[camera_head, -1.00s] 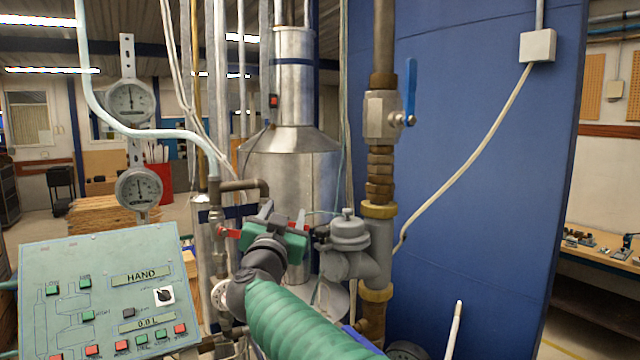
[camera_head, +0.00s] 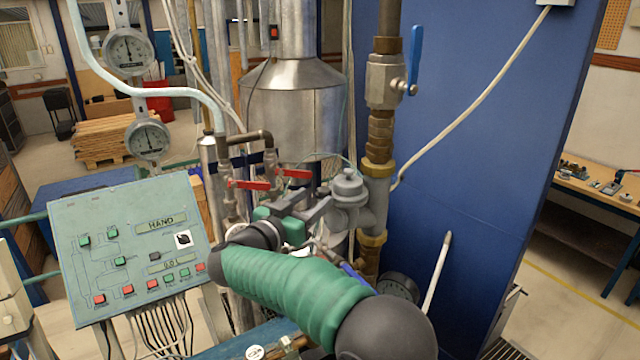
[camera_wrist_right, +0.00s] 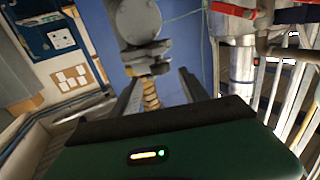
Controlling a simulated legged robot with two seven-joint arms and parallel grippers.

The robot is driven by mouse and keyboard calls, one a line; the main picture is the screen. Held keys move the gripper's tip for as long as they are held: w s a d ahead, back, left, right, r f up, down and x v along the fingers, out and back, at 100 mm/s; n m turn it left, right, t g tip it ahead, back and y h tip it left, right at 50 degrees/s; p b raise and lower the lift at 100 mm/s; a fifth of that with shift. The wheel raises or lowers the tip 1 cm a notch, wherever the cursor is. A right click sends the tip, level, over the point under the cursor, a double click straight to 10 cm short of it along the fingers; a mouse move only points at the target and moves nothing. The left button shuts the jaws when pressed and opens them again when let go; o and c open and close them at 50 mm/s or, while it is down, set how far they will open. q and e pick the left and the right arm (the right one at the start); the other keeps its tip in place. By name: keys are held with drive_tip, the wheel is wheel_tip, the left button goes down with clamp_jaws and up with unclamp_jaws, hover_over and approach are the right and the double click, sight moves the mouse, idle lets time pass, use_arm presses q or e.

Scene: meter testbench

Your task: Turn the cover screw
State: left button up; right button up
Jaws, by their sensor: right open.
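The grey meter body (camera_head: 350,200) is fixed to the brass-fitted pipe in the head view, with a small round knob (camera_head: 347,173) on its domed top. I cannot make out for sure which part is the cover screw. My right gripper (camera_head: 316,202), with a green body, is just left of the meter, its fingers pointing towards it. In the right wrist view, the two fingers (camera_wrist_right: 160,76) are apart with nothing held between them. The grey meter (camera_wrist_right: 135,20) shows beyond and above them. Contact cannot be told. My left gripper is not in view.
Red valve handles (camera_head: 250,184) are close behind the gripper. A ball valve with a blue lever (camera_head: 414,60) is above the meter. A control panel (camera_head: 130,245) stands at left, a blue wall (camera_head: 460,200) at right. A gauge (camera_head: 398,287) sits low, right of the pipe.

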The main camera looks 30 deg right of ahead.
sight(320, 192)
drive_tip(key=shift+p+x, duration=0.45)
drive_tip(key=shift+x, duration=1.3)
drive_tip(key=shift+w, duration=0.15)
clamp_jaws()
